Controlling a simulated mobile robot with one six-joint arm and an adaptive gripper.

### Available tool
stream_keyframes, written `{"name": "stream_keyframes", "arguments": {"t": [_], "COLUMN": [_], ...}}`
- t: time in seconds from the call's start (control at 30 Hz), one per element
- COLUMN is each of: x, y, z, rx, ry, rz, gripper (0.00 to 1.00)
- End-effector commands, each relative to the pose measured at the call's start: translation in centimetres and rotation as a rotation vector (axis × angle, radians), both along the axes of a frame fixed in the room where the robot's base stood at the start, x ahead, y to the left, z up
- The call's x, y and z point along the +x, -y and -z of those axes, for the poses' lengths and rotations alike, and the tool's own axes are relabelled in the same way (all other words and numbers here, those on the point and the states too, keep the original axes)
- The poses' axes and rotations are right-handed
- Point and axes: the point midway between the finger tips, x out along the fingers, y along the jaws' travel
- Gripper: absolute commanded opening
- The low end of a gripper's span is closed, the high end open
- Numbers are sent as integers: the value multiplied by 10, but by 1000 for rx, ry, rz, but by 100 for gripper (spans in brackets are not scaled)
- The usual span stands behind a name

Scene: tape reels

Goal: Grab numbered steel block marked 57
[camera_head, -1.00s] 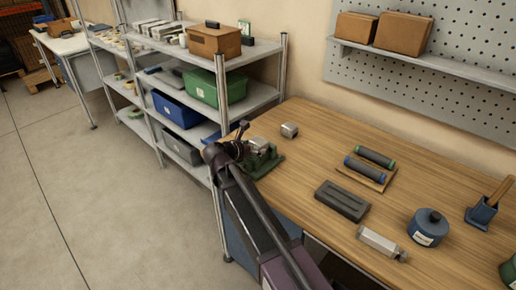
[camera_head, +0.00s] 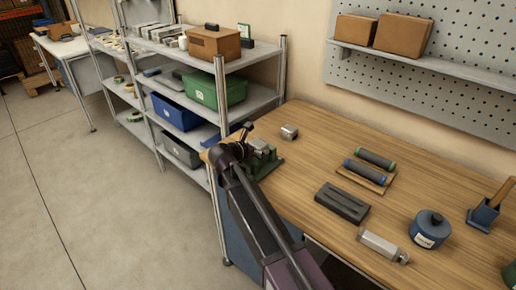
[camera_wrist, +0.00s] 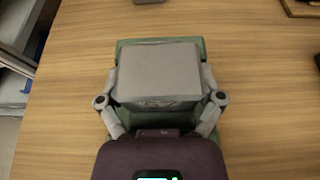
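A grey steel block (camera_wrist: 159,72) sits on a green stand (camera_wrist: 126,47) in the wrist view. A faint mark shows on its near face, but I cannot read a number. My gripper (camera_wrist: 160,84) has one finger along each side of this block, close against it, and looks shut on it. In the head view the block (camera_head: 260,145) shows beside my gripper (camera_head: 246,148), over the green stand (camera_head: 268,165) at the table's left end. A second small steel block (camera_head: 289,131) lies apart behind it; its number is unreadable.
The wooden table (camera_head: 325,150) also holds rollers on a board (camera_head: 368,170), a dark slotted block (camera_head: 342,202), a pale bar (camera_head: 382,245) and a blue canister (camera_head: 429,229). A metal shelf (camera_head: 262,95) with bins stands at the left.

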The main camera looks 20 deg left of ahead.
Motion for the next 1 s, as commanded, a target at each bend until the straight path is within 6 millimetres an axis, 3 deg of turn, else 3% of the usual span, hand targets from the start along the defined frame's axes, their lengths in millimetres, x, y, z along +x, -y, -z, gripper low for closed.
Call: {"name": "stream_keyframes", "arguments": {"t": [0.03,0.1,0.57,1.0], "x": [0,0,0,0], "y": [0,0,0,-1], "z": [0,0,-5,-39], "rx": [0,0,0,-2], "ry": [0,1,1,1], "rz": [0,0,0,0], "gripper": [38,24,24,24]}}
